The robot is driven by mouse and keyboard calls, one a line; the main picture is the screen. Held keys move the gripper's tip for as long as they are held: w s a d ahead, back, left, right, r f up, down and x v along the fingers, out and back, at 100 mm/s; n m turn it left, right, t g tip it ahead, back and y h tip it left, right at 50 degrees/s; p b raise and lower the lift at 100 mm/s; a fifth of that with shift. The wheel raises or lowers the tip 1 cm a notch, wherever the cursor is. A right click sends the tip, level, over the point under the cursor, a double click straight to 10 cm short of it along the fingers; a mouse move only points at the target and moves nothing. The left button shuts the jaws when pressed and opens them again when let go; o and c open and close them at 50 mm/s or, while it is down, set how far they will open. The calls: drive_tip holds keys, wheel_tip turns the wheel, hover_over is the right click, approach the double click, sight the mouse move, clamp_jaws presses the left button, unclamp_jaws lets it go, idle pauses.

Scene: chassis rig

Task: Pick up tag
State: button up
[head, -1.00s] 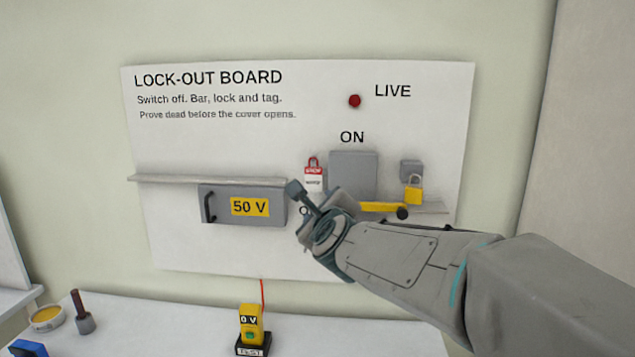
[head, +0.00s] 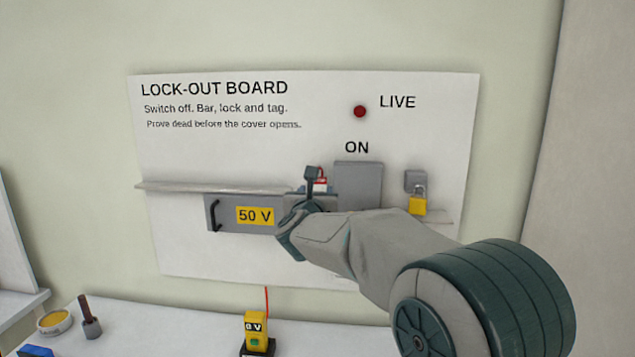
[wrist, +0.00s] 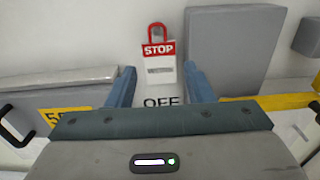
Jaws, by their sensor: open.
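The tag (wrist: 160,64) is a red and white card marked STOP with a red loop at its top. It hangs on the lock-out board (head: 220,150), above the word OFF in the wrist view. In the head view the tag (head: 320,184) is mostly hidden behind my gripper. My gripper (wrist: 160,88) is open, with one finger on each side of the tag's lower part in the picture. Nothing shows held between the fingers. I cannot tell how far the fingertips are from the board.
A grey switch box (head: 358,184) stands just right of the tag. A yellow padlock (head: 418,204) hangs further right. A grey 50 V cover (head: 224,212) and a shelf (head: 215,187) are to the left. The yellow tester (head: 256,328) stands on the bench below. A red LIVE lamp (head: 360,112) is above.

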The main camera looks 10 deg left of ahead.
sight(318, 182)
drive_tip(key=shift+w+a+r+p, duration=0.1)
drive_tip(key=shift+w+r+p, duration=0.05)
drive_tip(key=shift+w+p, duration=0.85)
drive_tip(key=shift+w+r+p, duration=0.15)
drive_tip(key=shift+w+p, duration=0.55)
drive_tip(key=shift+w, duration=0.55)
drive_tip(key=shift+w+f, duration=0.15)
drive_tip(key=shift+w, duration=0.55)
drive_tip(key=c, duration=0.6)
